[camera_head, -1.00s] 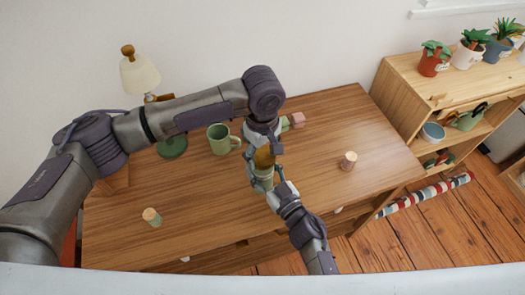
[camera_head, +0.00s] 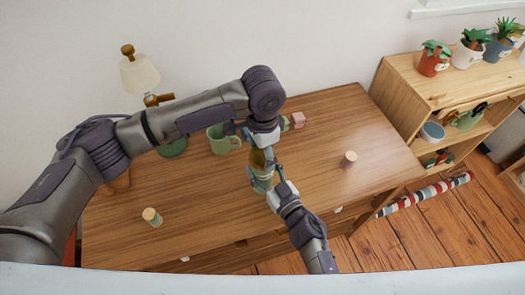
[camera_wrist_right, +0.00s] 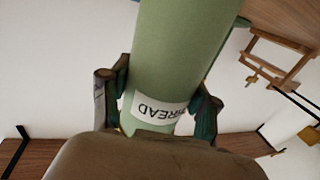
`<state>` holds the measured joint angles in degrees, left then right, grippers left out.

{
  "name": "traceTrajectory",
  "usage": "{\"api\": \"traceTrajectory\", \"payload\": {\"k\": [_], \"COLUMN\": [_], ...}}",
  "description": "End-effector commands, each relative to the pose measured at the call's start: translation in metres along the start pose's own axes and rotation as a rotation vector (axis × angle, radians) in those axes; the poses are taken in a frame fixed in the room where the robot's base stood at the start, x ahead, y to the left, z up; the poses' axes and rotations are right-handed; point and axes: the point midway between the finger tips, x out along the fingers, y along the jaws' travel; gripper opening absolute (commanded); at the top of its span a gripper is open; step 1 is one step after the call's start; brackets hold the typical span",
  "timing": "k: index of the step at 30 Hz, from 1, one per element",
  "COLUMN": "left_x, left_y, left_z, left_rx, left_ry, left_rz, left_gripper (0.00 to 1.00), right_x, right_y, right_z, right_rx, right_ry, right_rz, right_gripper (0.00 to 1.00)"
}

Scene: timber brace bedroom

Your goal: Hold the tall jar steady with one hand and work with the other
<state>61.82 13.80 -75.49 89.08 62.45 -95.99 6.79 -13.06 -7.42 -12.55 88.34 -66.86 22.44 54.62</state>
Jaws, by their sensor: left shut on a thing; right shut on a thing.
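The tall jar (camera_head: 261,181) is pale green with an amber-brown upper part, and stands near the middle of the desk. In the right wrist view the jar (camera_wrist_right: 180,55) fills the centre and shows a white label with "READ" legible, upside down. My right gripper (camera_head: 272,188) is shut around the jar's lower side, its fingers on both sides of it (camera_wrist_right: 158,100). My left gripper (camera_head: 265,150) comes down from above and is shut on the top of the jar. Its fingers and wrist hide much of that top, so I cannot tell whether a lid is separate.
A green mug (camera_head: 221,139) stands close behind, left of the jar. A pink block (camera_head: 298,119) lies behind it. Small wooden-topped cylinders stand at left (camera_head: 152,216) and right (camera_head: 349,159). A lamp (camera_head: 139,75) is at the back left. The desk's right side (camera_head: 385,150) is mostly clear.

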Motion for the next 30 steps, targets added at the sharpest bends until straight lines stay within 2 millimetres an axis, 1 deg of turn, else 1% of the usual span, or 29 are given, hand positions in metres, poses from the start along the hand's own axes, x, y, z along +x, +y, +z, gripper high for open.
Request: {"api": "traceTrajectory", "payload": {"k": [1, 3, 6, 9, 11, 12, 16, 17, 18, 20, 21, 30], "left_x": [0.0, 0.0001, 0.0005, 0.0006, 0.0005, 0.0006, 0.0006, 0.0006, 0.0006, 0.0006, 0.0006, 0.0001], "left_y": [-0.0003, -0.0004, -0.0005, -0.0006, -0.0006, -0.0005, -0.0006, -0.0006, -0.0006, -0.0006, -0.0006, -0.0003], "left_z": [0.0002, 0.0003, 0.0005, 0.0004, 0.0003, 0.0003, 0.0003, 0.0003, 0.0003, 0.0003, 0.0003, 0.0001], "left_rx": [0.119, 0.298, 0.549, 0.765, 0.865, 0.885, 0.877, 0.877, 0.877, 0.876, 0.876, 0.876], "left_ry": [0.0, -0.001, -0.002, -0.001, -0.001, 0.0, -0.001, -0.001, -0.001, -0.001, -0.001, 0.0], "left_rz": [0.0, -0.001, -0.001, -0.001, -0.001, 0.0, 0.0, -0.001, -0.001, -0.001, 0.0, 0.0], "left_gripper": [0.27, 0.27, 0.27, 0.27, 0.27, 0.27, 0.27, 0.74, 0.81, 0.91, 0.94, 0.94], "right_x": [0.0001, 0.0, 0.0, 0.0, 0.0, 0.0, 0.0, 0.0, 0.0, 0.0, 0.0, 0.0], "right_y": [0.0, 0.0001, 0.0001, 0.0001, 0.0001, 0.0001, 0.0001, 0.0001, 0.0001, 0.0001, 0.0001, 0.0001], "right_z": [-0.0001, -0.0001, -0.0001, -0.0001, -0.0001, -0.0001, -0.0001, -0.0001, -0.0002, -0.0002, -0.0001, -0.0001], "right_rx": [0.0, 0.0, 0.0, 0.0, 0.0, 0.0, 0.0, 0.0, 0.0, 0.0, 0.0, 0.0], "right_ry": [0.0, 0.0, 0.0, 0.0, 0.0, 0.0, 0.0, 0.0, 0.0, 0.0, 0.0, 0.0], "right_rz": [0.0, 0.0, 0.0, 0.0, 0.0, 0.0, 0.0, 0.0, 0.0, 0.0, 0.0, 0.0], "right_gripper": [0.0, 0.0, 0.0, 0.0, 0.0, 0.0, 0.0, 0.0, 0.0, 0.0, 0.0, 0.0]}}
